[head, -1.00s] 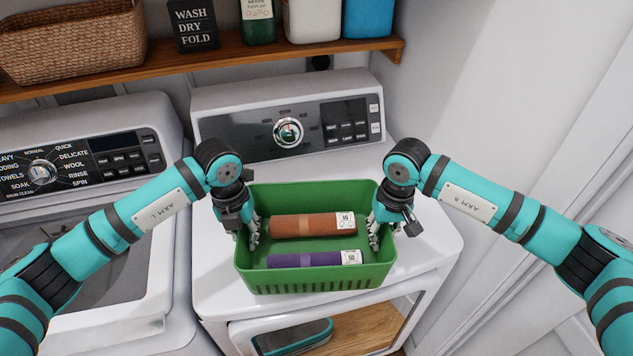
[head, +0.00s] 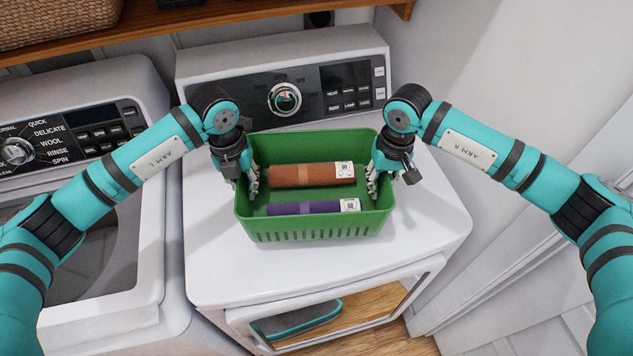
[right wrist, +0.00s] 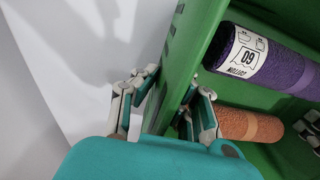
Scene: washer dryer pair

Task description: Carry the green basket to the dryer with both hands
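The green basket (head: 315,228) is over the white top of the dryer (head: 215,265), the right-hand machine. I cannot tell whether its base touches the top. An orange-brown rolled towel (head: 305,175) and a purple one (head: 290,209) lie in it. My left gripper (head: 252,182) is at the basket's left wall and looks shut on it, its outer finger hidden. My right gripper (head: 374,178) is shut on the right wall. In the right wrist view its fingers (right wrist: 165,105) straddle that wall, one outside and one inside.
The washer (head: 80,320) stands to the left. The dryer's control panel (head: 300,90) rises behind the basket, under a wooden shelf (head: 130,40). A wall (head: 490,60) is close on the right. The dryer's front door (head: 340,310) is below. Bare top surrounds the basket.

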